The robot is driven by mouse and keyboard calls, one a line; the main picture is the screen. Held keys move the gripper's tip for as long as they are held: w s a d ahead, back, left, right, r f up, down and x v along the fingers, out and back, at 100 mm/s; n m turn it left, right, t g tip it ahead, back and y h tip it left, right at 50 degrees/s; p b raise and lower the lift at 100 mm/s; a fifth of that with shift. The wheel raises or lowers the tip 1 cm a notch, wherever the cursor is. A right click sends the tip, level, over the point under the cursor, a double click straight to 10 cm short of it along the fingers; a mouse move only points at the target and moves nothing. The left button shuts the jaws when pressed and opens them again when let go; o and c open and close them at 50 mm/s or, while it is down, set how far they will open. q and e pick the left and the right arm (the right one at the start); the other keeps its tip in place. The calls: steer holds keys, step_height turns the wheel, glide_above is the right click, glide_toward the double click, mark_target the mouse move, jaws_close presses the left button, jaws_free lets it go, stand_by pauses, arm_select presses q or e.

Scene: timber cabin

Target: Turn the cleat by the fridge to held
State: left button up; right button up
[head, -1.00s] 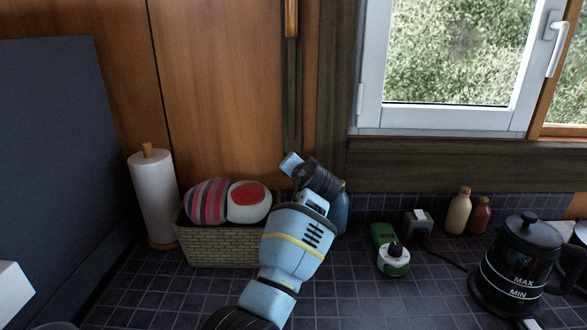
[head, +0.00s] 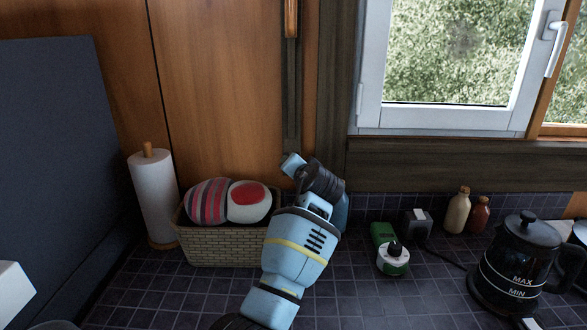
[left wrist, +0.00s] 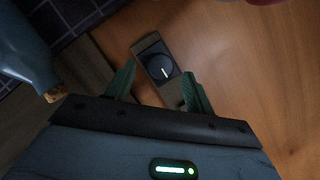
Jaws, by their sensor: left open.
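The cleat appears to be a black round knob (left wrist: 162,67) with a white pointer line, set on a bronze-coloured plate (left wrist: 149,44) on the wooden wall in the left wrist view. My left gripper (left wrist: 157,90) is open, its two green fingertips at either side of the plate's near end, with nothing between them that I can see held. I cannot tell whether they touch the plate. In the head view my left arm reaches to the wall behind the basket; its fingertips and the knob are hidden there. My right gripper is not in view.
A wicker basket (head: 215,250) with striped and red-and-white balls stands left of my arm, beside a paper towel roll (head: 155,195). A blue bottle (head: 341,213) is close behind the arm; it also shows in the left wrist view (left wrist: 25,50). A dark panel (head: 55,150) stands far left.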

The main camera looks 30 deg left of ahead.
arm_select(q)
steer(key=v, duration=0.6)
stand_by(0.5)
